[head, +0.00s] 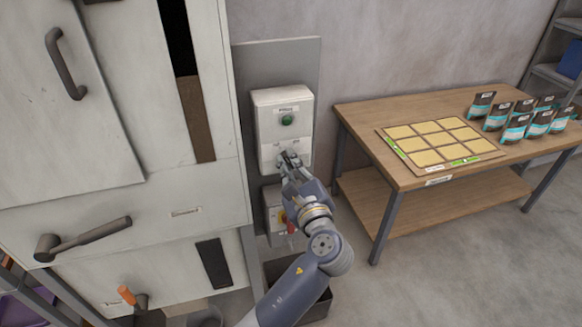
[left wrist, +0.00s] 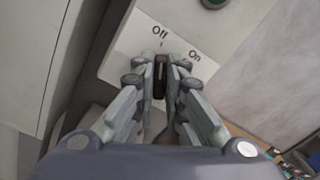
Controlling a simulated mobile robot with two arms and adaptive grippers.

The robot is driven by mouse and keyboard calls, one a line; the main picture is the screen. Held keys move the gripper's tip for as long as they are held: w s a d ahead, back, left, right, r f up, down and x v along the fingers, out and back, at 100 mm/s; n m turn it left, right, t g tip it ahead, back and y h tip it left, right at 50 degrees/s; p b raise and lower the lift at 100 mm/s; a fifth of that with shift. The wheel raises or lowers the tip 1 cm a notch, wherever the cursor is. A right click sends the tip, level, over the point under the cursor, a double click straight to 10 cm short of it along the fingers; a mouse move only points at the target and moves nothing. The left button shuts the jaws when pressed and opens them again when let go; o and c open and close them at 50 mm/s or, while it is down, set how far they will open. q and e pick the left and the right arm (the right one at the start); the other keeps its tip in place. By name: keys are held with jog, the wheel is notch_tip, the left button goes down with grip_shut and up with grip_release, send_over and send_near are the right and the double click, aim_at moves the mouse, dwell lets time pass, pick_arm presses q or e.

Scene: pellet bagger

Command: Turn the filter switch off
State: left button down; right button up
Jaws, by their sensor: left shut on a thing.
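The filter switch is a black knob (left wrist: 160,76) on a light control box (head: 283,105). In the left wrist view the "Off" label (left wrist: 160,32) is straight above the knob and the "On" label (left wrist: 195,55) is up and to its right. The knob's long side runs upright in that view, in line with "Off". My left gripper (head: 290,157) is at the lower front of the box, with its fingers (left wrist: 160,80) shut on the knob from both sides. In the head view the gripper hides the knob. My right gripper is out of view.
A green button (head: 287,119) is above the switch on the same box. A lower box (head: 276,205) with a yellow and red part is partly behind my arm. A large pale cabinet (head: 180,185) stands close on the left. A wooden table (head: 400,178) with several pouches is at right.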

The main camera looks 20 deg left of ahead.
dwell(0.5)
pick_arm(q)
jog(key=c, duration=1.7)
grip_release()
jog(key=shift+o, duration=0.2)
jog(key=v, duration=0.7)
jog(key=shift+s+d, duration=0.2)
jog(key=shift+s, duration=0.05)
